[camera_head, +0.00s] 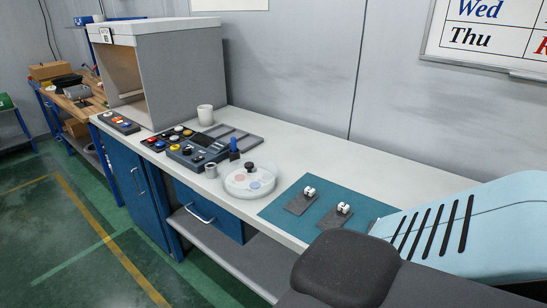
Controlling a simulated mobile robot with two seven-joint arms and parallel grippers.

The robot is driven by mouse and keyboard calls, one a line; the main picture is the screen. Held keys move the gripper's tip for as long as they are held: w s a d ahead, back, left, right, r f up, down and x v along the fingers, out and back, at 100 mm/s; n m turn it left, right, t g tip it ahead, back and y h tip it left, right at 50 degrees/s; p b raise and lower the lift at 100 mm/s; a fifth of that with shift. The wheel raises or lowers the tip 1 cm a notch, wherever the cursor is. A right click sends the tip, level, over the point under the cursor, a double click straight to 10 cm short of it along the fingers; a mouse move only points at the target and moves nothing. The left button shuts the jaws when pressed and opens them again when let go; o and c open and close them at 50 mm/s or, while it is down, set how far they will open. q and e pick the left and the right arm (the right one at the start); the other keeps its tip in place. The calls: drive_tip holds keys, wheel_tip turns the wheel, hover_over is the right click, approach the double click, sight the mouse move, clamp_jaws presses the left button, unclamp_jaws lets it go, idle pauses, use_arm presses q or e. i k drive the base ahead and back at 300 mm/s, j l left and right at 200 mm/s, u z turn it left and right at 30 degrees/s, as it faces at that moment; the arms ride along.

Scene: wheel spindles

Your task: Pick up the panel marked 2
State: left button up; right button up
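Several button panels lie on the white worktop. One dark panel with coloured buttons (119,124) is at the front of the grey box. A second panel with red and yellow buttons (166,139) lies to its right. Two small dark plates with white parts, a left one (297,206) and a right one (330,221), lie on a teal mat (279,211). I cannot read a 2 on any of them. Neither gripper is in view.
A round white dish (235,187) with a black knob, a small grey cup (211,171) and a white cup (205,114) stand on the worktop. A large grey box (180,75) stands at the left end. The right rear worktop (330,155) is clear.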

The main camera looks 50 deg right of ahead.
sight(297, 205)
drive_tip(key=i, duration=2.4)
drive_tip(key=z, duration=4.05)
